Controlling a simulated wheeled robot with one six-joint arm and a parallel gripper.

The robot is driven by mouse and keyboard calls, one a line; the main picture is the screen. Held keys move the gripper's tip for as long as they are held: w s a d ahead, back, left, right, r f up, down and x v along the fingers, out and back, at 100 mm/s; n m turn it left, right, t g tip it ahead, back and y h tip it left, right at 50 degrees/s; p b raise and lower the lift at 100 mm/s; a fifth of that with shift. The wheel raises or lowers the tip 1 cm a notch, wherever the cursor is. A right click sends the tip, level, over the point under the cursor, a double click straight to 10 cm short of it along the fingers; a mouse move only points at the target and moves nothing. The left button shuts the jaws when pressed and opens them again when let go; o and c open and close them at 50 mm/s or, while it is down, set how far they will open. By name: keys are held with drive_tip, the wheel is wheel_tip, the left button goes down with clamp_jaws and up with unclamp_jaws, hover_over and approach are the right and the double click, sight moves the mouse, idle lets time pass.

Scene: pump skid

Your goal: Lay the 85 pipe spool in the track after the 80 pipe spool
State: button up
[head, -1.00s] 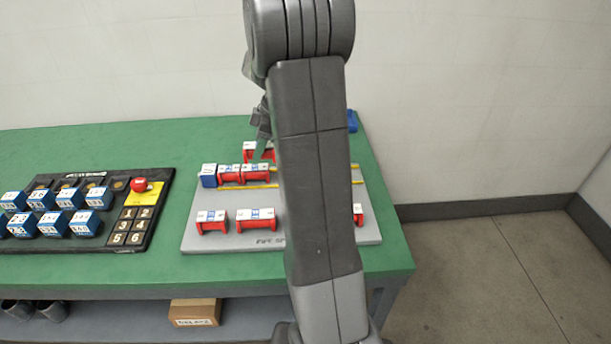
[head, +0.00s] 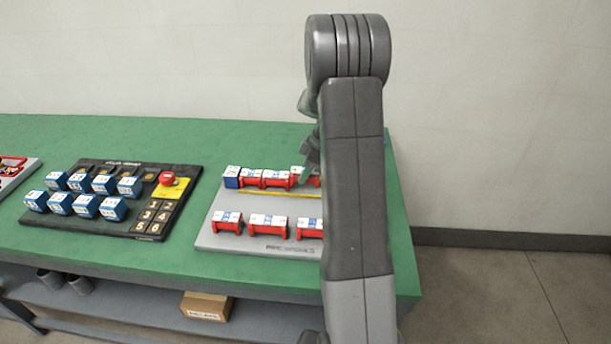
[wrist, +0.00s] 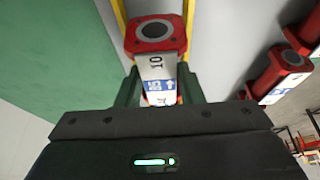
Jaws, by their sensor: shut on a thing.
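The 85 pipe spool (wrist: 155,70), red with a white and blue label, is between the green fingers of my gripper (wrist: 163,92) in the wrist view. My gripper is shut on it. The spool lies over or in the track (wrist: 190,18) between yellow rails; I cannot tell if it rests on the bottom. In the head view my gripper (head: 308,165) is at the right end of a row of red spools (head: 264,178) in the track, behind a blue block (head: 231,177). My arm hides the track's right part. The row's labels are too small to read.
Loose red spools (head: 268,225) stand in a front row on the grey board (head: 215,240). A black panel (head: 125,226) with blue blocks and a red button lies to the left on the green table (head: 150,258). The table's right edge is close by.

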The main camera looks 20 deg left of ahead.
drive_tip(key=shift+f, duration=1)
drive_tip(key=shift+f, duration=0.1)
drive_tip(key=shift+f, duration=0.15)
drive_tip(key=o, duration=1.2)
drive_tip(key=shift+r, duration=0.3)
drive_tip(key=b+v, duration=0.1)
drive_tip(key=v, duration=1.1)
drive_tip(key=shift+f, duration=0.15)
